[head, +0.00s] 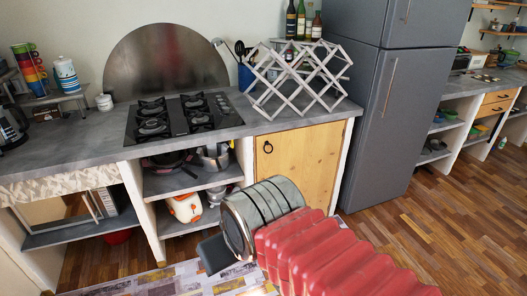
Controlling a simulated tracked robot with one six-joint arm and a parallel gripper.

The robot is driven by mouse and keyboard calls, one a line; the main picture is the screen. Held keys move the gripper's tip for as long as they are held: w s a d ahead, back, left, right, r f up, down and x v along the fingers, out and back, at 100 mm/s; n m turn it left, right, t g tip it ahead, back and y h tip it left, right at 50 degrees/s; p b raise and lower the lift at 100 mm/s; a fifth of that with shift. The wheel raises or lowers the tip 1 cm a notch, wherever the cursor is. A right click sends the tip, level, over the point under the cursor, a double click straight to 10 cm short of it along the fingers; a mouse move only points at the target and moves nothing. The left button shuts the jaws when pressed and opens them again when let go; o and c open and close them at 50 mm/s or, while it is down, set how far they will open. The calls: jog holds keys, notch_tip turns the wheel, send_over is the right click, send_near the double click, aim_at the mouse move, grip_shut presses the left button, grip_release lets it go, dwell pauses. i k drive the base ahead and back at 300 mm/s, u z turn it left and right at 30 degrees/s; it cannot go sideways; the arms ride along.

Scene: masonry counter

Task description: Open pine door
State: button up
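The pine door (300,165) is a light wooden panel in the masonry counter, between the open shelves and the grey fridge. It looks closed, flush with the counter front. My arm, with red bellows and a grey banded cylinder, reaches in from the lower right and covers the door's bottom part. My gripper's fingers do not show, so I cannot see whether they are open or shut. Nothing of mine is seen touching the handle.
A wooden folding rack (300,85) stands on the counter above the door, beside a gas hob (180,115). Open shelves left of the door hold pots and a white-orange container (185,207). The grey fridge (385,120) stands close on the right. A patterned rug (165,280) lies in front.

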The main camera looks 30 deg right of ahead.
aim_at(308, 156)
jog(key=z, duration=0.2)
jog(key=i, duration=1.7)
jog(key=z, duration=0.25)
